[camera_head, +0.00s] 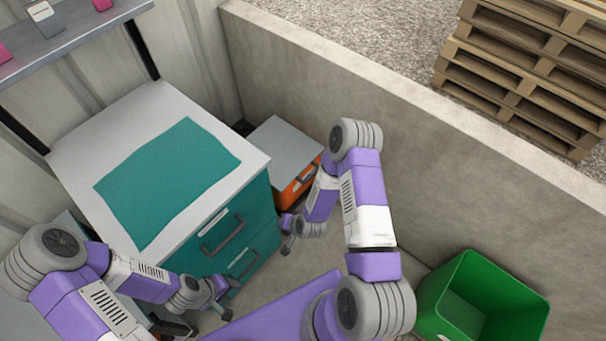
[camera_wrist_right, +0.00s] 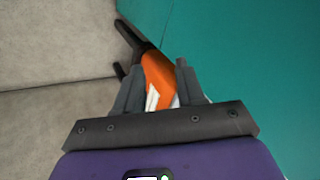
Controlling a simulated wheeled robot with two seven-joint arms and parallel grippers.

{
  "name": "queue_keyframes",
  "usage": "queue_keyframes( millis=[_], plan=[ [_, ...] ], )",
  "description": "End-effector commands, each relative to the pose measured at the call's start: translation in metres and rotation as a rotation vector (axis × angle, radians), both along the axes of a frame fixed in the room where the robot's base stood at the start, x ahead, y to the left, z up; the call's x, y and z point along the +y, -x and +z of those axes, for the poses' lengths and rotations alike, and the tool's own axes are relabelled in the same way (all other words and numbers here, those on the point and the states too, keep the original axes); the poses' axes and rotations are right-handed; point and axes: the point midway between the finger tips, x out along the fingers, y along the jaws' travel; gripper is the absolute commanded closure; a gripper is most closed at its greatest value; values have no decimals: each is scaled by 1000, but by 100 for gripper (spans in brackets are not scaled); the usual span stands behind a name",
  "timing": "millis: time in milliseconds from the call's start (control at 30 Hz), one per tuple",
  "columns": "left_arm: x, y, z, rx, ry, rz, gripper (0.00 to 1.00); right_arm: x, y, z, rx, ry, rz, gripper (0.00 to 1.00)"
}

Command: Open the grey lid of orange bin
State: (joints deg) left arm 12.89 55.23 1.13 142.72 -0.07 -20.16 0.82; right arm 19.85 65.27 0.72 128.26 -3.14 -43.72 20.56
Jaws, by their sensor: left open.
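The orange bin (camera_head: 291,196) stands on the floor between the teal cabinet and the concrete wall. Its grey lid (camera_head: 281,146) lies flat on top and looks closed. A dark handle (camera_head: 304,177) is on the bin's front, partly behind my right arm. My right gripper (camera_head: 285,236) is in front of the bin, its fingers apart and empty. In the right wrist view, part of the orange bin (camera_wrist_right: 158,75) shows beyond and between the fingers, with a black handle end (camera_wrist_right: 132,37) above. My left gripper (camera_head: 224,299) is open by the cabinet's lower front, away from the bin.
The teal cabinet (camera_head: 262,205) with grey drawer handles stands left of the bin, a teal mat (camera_head: 168,172) on its top. A concrete wall (camera_head: 290,62) runs behind the bin. An open green bin (camera_head: 520,310) is at lower right. A shelf (camera_head: 75,22) is at upper left.

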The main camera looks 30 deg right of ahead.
Motion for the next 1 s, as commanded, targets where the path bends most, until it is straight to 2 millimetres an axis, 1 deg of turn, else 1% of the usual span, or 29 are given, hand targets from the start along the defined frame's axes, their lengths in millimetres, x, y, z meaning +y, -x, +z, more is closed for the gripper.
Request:
queue_keyframes(
  millis=[33, 67, 100, 167, 200, 300, 400, 500, 567, 667, 1000],
  plan=[
    [0, 0, -15, 1, 0, 0, 57, -20, -26, -28, -88, -9, -136, 62],
    [0, 0, -20, 1, 0, 0, 57, -33, -41, -36, -149, -20, -219, 62],
    [0, 0, -26, 1, 0, 0, 57, -50, -59, -45, -234, -36, -325, 62],
    [0, 0, -34, 1, 0, 0, 57, -75, -80, -56, -361, -69, -467, 62],
    [0, 0, -39, 1, 0, 0, 57, -91, -91, -60, -443, -93, -550, 62],
    [0, 0, -49, 1, 0, 0, 57, -125, -106, -66, -632, -159, -712, 62],
    [0, 0, -56, 0, 0, 0, 57, -148, -111, -67, -779, -216, -813, 62],
    [0, 0, -59, 0, 0, 0, 57, -162, -111, -65, -870, -255, -866, 62],
    [0, 0, -60, 0, 0, 0, 57, -166, -112, -64, -900, -269, -881, 62],
    [0, 0, -64, 0, 0, 0, 57, -172, -119, -64, -921, -278, -890, 62],
    [0, 0, -84, 0, 0, 0, 57, -191, -166, -71, -918, -276, -887, 62]
  ],
)
